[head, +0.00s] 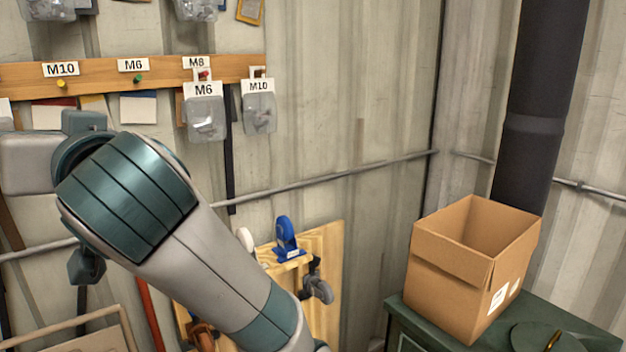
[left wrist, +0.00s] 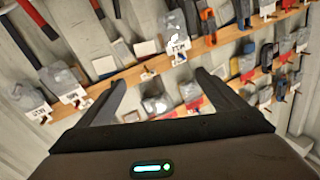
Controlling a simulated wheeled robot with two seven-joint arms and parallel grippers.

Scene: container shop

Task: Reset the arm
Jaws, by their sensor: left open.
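My left arm (head: 190,235) crosses the lower left of the head view, coming from the left, with its elbow-like joint raised in front of the wall. Its gripper is outside the head view. In the left wrist view my left gripper (left wrist: 162,98) shows two dark fingers spread wide apart, with nothing between them. Beyond the fingers are wall racks with hanging goods, apart from the fingers as far as I can tell. My right arm and gripper are in neither view.
A wooden rail (head: 150,72) with labelled hanging bags runs along the wall. An open cardboard box (head: 455,280) stands on a green cabinet (head: 405,333) at the right. A dark pipe (head: 537,110) rises behind it. A wooden board (head: 327,265) with tools leans at the wall.

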